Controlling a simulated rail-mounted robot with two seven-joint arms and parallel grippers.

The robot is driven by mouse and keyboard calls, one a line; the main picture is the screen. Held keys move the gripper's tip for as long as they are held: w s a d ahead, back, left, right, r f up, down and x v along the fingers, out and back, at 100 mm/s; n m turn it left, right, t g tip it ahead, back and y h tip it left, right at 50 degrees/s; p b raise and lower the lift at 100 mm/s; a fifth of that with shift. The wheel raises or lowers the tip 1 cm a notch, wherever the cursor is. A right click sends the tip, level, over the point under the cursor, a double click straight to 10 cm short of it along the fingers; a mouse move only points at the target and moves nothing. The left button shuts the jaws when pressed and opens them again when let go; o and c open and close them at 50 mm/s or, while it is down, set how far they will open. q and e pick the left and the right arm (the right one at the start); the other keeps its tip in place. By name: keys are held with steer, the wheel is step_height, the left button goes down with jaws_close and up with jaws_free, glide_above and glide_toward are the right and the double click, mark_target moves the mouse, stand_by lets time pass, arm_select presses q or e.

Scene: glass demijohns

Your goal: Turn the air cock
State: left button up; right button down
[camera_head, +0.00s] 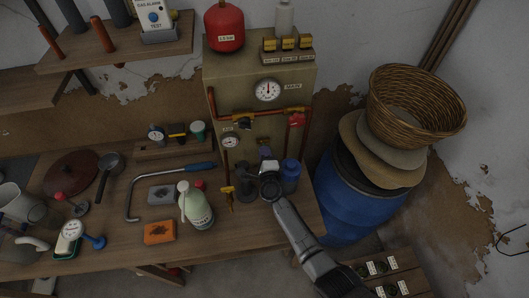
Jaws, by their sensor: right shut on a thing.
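A beige panel (284,76) stands at the back of the bench, with copper pipes, dial gauges and small valves. A dark-handled valve (242,124) and a red-handled valve (297,120) sit on its pipes. A brass cock (228,191) is at the foot of the left pipe. I cannot read which of these is the air cock. My right gripper (266,160) reaches in from the bottom right to the lower front of the panel. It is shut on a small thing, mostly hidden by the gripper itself. My left gripper is not in view.
A blue bottle (291,176) stands close right of my right gripper. A blue barrel (345,205) stands at the right.

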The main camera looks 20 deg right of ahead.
stand_by(0.4)
steer(key=c, duration=1.2)
jaws_free()
steer(key=shift+s+a+p, duration=0.3)
steer(key=shift+s+a, duration=0.1)
steer(key=shift+s, duration=1.85)
steer(key=shift+s+a+p, duration=0.25)
steer(key=shift+s+a, duration=0.2)
steer(key=shift+s, duration=1.85)
steer(key=shift+s+a+p, duration=0.3)
steer(key=shift+s+a, duration=0.1)
steer(key=shift+s, duration=1.85)
